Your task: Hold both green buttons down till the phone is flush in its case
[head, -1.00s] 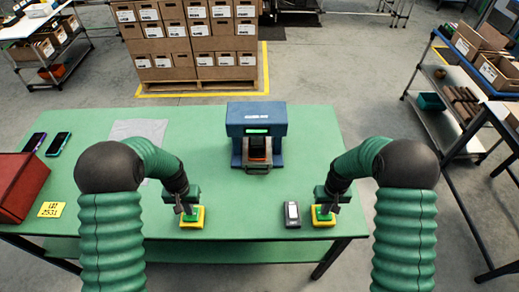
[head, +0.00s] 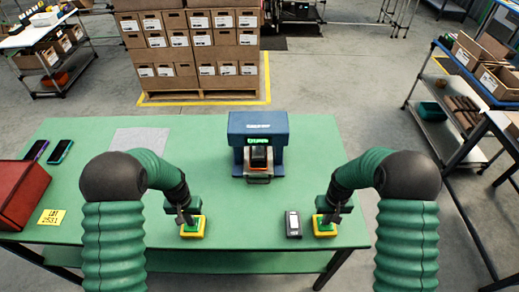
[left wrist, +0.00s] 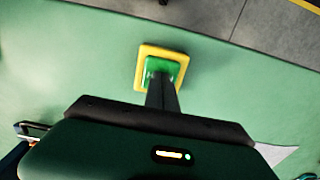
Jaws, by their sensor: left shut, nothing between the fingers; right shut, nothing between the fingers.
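The left green button (head: 194,224) sits on a yellow base near the table's front edge. It also shows in the left wrist view (left wrist: 154,66). My left gripper (head: 187,220) is shut with its tips at the button's top. The right green button (head: 321,224) sits on a like base at the right. My right gripper (head: 330,218) is shut with its tips at that button. Whether either button is fully down cannot be told. The blue press (head: 258,128) stands at the table's middle with a lit green display. The dark phone and case (head: 259,158) are in its opening; their fit is too small to tell.
A small dark device with a pale face (head: 293,224) lies just left of the right button. Two phones (head: 60,151), a red box (head: 22,193), a yellow card (head: 51,217) and a grey sheet (head: 140,140) are on the left side of the green table (head: 240,205).

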